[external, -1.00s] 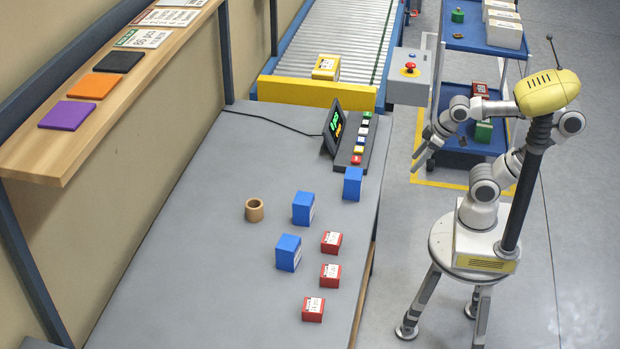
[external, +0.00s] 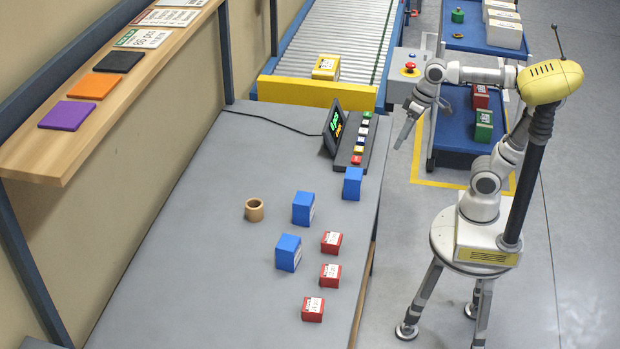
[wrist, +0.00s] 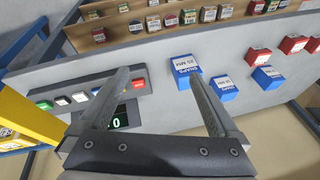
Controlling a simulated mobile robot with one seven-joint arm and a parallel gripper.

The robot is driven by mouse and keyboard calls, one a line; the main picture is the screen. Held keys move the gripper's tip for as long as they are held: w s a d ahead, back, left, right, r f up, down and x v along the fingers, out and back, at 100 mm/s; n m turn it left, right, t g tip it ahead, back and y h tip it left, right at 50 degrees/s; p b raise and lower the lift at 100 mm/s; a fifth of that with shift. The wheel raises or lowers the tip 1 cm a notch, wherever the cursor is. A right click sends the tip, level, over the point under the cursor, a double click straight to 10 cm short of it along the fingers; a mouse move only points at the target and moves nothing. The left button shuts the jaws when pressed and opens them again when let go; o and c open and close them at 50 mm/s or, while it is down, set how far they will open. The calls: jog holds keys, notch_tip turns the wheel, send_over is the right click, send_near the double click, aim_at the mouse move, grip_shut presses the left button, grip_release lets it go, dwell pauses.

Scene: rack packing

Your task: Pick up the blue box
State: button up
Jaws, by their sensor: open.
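Three blue boxes stand on the grey table in the external view: one by the button panel (external: 353,184), a middle one (external: 303,208) and a front one (external: 288,253). In the wrist view the nearest blue box (wrist: 186,72) lies beyond and between my fingertips, by the right finger. Two more blue boxes show farther right, one (wrist: 224,90) and another (wrist: 267,77). My gripper (external: 405,134) is open and empty, off the table's right edge and above table height, apart from every box. Its two fingers also show in the wrist view (wrist: 164,82).
Several red boxes (external: 330,274) and a tan ring (external: 254,210) sit near the blue boxes. A display (external: 334,128) and button panel (external: 362,150) stand at the table's far right. A conveyor (external: 335,45) lies behind. The table's left side is clear.

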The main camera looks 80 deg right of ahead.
jog(key=w+a+m+g+y+p, duration=0.1)
jog(key=w+a+m+y+p, duration=0.3)
jog(key=w, duration=0.4)
jog(key=w+a+f+m+g+y+p, duration=0.1)
jog(key=w+a+m+y+p, duration=0.2)
jog(key=w+m, duration=0.5)
jog(key=w+a+m+g+y+p, duration=0.15)
jog(key=w+m+y+p, duration=0.3)
jog(key=w, duration=0.45)
jog(key=b, duration=0.1)
send_near(301, 213)
jog(key=a+b, duration=0.1)
jog(key=a+f+b, duration=0.1)
jog(key=a+n+b, duration=0.1)
jog(key=shift+s+a+f, duration=0.1)
jog(key=shift+a+f, duration=0.2)
jog(key=shift+f, duration=0.05)
jog(key=shift+b+x, duration=1.15)
jog(key=shift+x, duration=1.85)
grip_shut()
